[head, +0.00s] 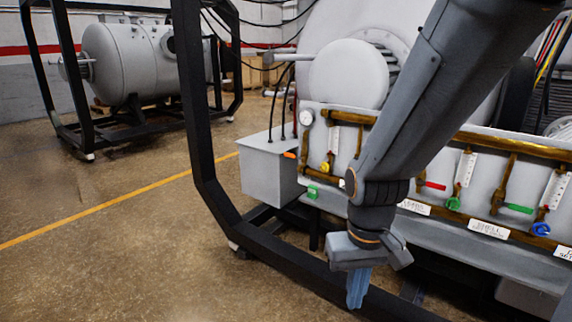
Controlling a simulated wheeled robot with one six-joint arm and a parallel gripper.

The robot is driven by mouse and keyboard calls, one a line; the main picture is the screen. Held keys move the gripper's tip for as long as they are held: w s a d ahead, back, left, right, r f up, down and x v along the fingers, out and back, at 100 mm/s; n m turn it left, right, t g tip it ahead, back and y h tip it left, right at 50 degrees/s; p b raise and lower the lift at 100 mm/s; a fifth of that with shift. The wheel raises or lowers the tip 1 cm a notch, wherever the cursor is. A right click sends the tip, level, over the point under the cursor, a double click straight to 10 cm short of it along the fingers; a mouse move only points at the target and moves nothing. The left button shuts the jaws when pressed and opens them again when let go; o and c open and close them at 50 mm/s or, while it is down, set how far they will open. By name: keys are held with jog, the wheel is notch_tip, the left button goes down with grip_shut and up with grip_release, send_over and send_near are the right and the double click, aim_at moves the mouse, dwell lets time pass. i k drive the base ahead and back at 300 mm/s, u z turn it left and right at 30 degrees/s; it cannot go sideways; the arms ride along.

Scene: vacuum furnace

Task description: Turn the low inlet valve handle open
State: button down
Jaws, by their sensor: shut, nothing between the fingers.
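The valve panel (395,150) on the furnace front carries several coloured handles. A low green handle (313,192) sits at the panel's lower left, below an orange handle (290,155). A red handle (436,186) and a longer green handle (519,208) are farther right. I cannot read which one is labelled the low inlet. My gripper (357,302) points down with its blue fingers together and empty. It appears in front of and below the panel, to the right of the low green handle, apart from all handles. My arm hides part of the panel's middle.
A black frame rail (290,270) runs along the floor in front of the furnace, with an upright post (197,100) at its left. A grey box (270,165) stands left of the panel. Open floor (110,260) lies at left, with another tank (125,62) behind.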

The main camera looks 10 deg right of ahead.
aim_at(287, 155)
jog(key=u, duration=0.5)
jog(key=i, duration=1.75)
jog(key=z, duration=0.25)
